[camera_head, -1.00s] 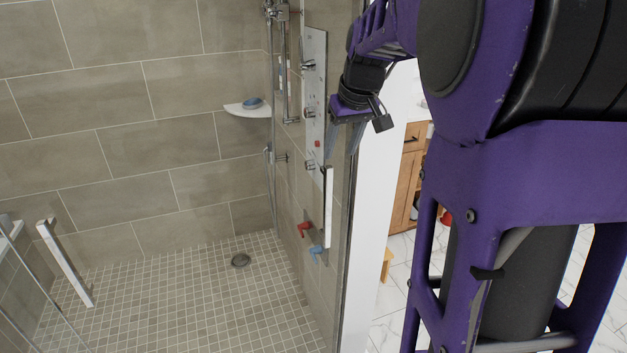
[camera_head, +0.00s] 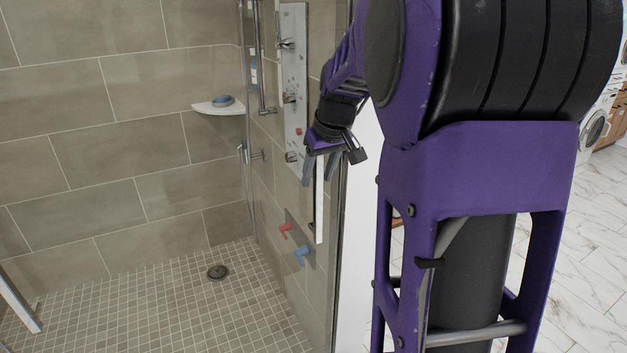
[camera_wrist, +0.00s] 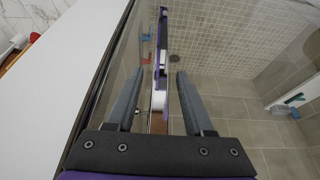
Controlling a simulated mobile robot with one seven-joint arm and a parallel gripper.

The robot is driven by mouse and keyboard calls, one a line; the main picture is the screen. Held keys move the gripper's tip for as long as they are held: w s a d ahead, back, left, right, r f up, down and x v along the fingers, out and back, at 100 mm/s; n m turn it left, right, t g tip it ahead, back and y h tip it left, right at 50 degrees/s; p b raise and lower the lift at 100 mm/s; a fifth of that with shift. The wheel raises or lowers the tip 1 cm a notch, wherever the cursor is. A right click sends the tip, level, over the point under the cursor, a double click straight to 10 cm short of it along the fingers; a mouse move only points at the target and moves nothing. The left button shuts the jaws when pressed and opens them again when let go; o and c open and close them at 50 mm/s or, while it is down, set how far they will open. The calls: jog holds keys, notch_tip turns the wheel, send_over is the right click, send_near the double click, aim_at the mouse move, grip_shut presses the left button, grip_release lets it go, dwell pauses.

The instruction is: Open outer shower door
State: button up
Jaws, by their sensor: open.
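A glass shower panel (camera_head: 342,230) stands nearly edge-on at the right of the shower in the head view. A pale vertical bar handle (camera_head: 320,205) is on it; its white end also shows in the wrist view (camera_wrist: 158,100). My gripper (camera_head: 320,182) is open and empty, pointing down at the handle's upper part. In the wrist view my gripper (camera_wrist: 160,74) has one finger on each side of the handle's line. I cannot tell whether a finger touches it. Another pale bar handle (camera_head: 20,302) shows at the far left. The glass is hard to make out.
The tiled shower floor (camera_head: 150,300) is clear around the drain (camera_head: 217,272). A corner shelf (camera_head: 215,109) holds a blue item. Marble-look floor (camera_head: 520,255) lies at right.

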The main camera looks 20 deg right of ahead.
grip_shut()
dwell(0.3)
dwell(1.2)
